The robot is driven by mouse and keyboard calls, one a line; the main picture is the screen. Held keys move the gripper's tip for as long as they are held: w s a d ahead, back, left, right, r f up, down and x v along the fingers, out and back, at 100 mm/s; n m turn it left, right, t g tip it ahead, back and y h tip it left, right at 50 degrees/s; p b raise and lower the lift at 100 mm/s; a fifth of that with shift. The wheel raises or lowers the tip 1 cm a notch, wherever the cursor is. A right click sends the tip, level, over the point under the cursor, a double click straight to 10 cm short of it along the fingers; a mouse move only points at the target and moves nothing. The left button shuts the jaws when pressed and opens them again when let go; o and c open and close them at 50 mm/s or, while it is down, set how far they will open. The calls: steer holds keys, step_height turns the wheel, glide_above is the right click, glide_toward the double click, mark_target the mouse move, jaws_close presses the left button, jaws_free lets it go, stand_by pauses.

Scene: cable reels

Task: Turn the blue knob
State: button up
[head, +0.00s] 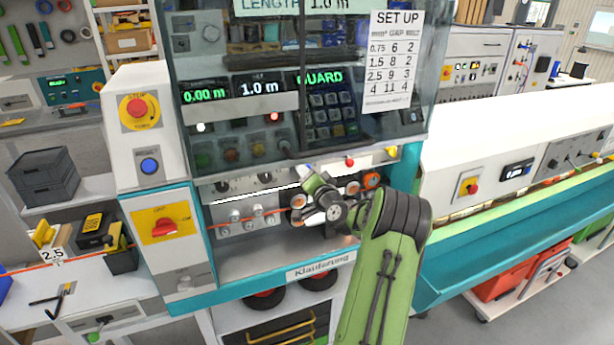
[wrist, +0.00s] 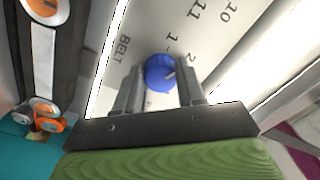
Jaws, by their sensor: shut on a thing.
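The blue knob (wrist: 160,72) sits on a pale dial plate marked "BELT" with numbers around it, in the wrist view. A light pointer mark shows on its right side, towards the numbers 1 and 2. My gripper (wrist: 160,88) has one finger on each side of the knob and is shut on it. In the head view my green arm reaches into the machine's lower opening, and my gripper (head: 308,180) is at the panel below the clear guard.
The clear guard (head: 400,130) hangs just above my wrist. Left of the opening are a red emergency button (head: 138,108), a blue push button (head: 150,166) and a red switch on yellow (head: 164,228). Small rollers (head: 256,216) lie left of my gripper inside the opening.

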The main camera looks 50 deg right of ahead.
steer(key=shift+r+m+h+p, duration=0.15)
steer(key=shift+m+p, duration=1)
steer(key=shift+m, duration=2.1)
steer(key=shift+m+h+p, duration=0.15)
steer(key=shift+m+p, duration=0.95)
steer(key=shift+m, duration=2.15)
steer(key=o, duration=1)
steer(key=shift+o, duration=0.2)
